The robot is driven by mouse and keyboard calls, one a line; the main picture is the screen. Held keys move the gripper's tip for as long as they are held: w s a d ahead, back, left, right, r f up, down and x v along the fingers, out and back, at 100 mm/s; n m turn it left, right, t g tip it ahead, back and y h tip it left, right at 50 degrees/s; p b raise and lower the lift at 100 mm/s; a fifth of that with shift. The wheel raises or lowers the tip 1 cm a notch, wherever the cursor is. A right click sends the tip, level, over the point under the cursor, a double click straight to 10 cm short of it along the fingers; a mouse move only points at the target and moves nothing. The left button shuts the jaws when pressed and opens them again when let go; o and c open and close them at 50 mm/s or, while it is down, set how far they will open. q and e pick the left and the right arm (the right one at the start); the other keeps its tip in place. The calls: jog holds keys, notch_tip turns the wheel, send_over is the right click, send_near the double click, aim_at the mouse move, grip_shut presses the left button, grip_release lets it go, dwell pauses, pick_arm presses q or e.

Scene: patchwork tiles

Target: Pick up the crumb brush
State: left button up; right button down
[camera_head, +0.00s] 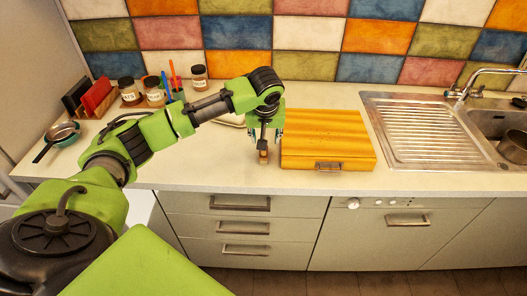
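My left gripper (265,133) points down over the counter, just left of the yellow wooden box. Its two fingers show on either side and look spread apart. A small narrow brown thing (263,157), likely the crumb brush, stands out below and between the fingers near the counter's front. Most of it is hidden by the gripper, and I cannot tell whether the fingers touch it. My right gripper is not in view.
The yellow box (328,135) with a front handle stands close on the right. The sink's drainboard (420,130) lies further right. Jars (199,77), red holders (96,95) and a small pan (62,134) stand at left. The front counter strip is clear.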

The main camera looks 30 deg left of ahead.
aim_at(263, 155)
pick_arm(q)
jog(key=shift+a+f+p, duration=0.1)
jog(key=shift+f+p, duration=0.3)
jog(key=shift+f, duration=0.15)
jog(key=x, duration=0.1)
jog(key=p+x, duration=0.1)
jog(key=x, duration=0.1)
jog(key=shift+s+a+f, duration=0.1)
jog(key=shift+s+f, duration=0.2)
jog(key=shift+f, duration=0.1)
jog(key=shift+w+a+f, duration=0.1)
jog(key=shift+w+f, duration=0.05)
jog(key=shift+f, duration=0.25)
grip_shut()
